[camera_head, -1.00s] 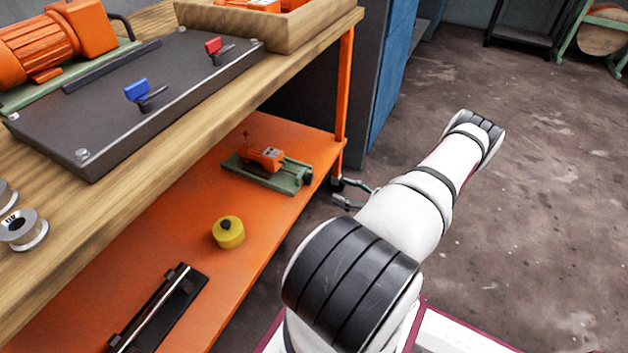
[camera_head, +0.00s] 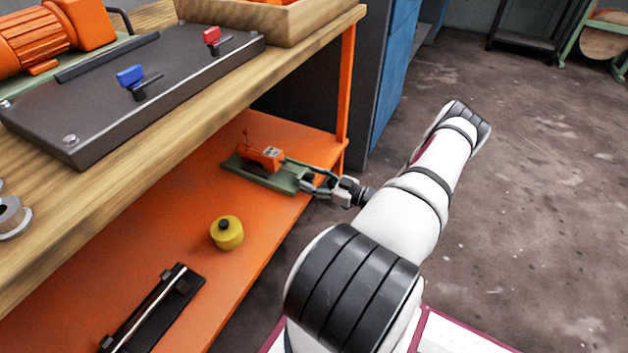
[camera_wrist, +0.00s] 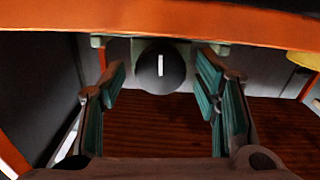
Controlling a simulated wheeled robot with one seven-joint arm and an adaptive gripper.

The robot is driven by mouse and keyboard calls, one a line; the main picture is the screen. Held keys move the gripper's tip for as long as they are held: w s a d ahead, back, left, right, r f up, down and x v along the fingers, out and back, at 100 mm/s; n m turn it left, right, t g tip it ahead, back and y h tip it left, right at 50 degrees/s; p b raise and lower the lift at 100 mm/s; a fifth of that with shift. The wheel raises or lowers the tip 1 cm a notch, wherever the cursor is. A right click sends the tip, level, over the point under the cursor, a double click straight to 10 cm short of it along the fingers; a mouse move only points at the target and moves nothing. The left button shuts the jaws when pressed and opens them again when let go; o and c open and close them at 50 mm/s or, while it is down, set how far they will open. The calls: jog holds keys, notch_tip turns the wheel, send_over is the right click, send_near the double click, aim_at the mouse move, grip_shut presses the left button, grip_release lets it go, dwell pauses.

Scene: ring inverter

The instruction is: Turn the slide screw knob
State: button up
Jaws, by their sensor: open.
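A small slide device with a green base (camera_head: 254,178) and an orange block (camera_head: 262,156) stands on the orange lower shelf. My gripper (camera_head: 300,175) is at the right end of this device, reaching in from the right below the bench top. In the wrist view, a dark round knob (camera_wrist: 160,71) with a white mark sits between the two teal-padded fingers of my gripper (camera_wrist: 162,82). The fingers are open, with a visible gap on each side of the knob. The knob is not clearly visible in the head view.
A yellow cylinder (camera_head: 227,233) and a black rail piece (camera_head: 155,307) stand on the orange shelf (camera_head: 262,215). An orange table leg (camera_head: 346,85) is just behind my gripper. The wooden bench top (camera_head: 200,110) overhangs the shelf.

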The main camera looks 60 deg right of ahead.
jog(key=c, duration=1.1)
jog(key=shift+d+m, duration=0.1)
jog(key=shift+m, duration=2.1)
jog(key=shift+c, duration=0.2)
jog(key=shift+f, duration=0.1)
jog(key=o, duration=1.1)
jog(key=shift+o, duration=0.2)
jog(key=shift+s, duration=0.1)
jog(key=s, duration=1.1)
jog(key=shift+s+d, duration=0.4)
jog(key=shift+d, duration=0.05)
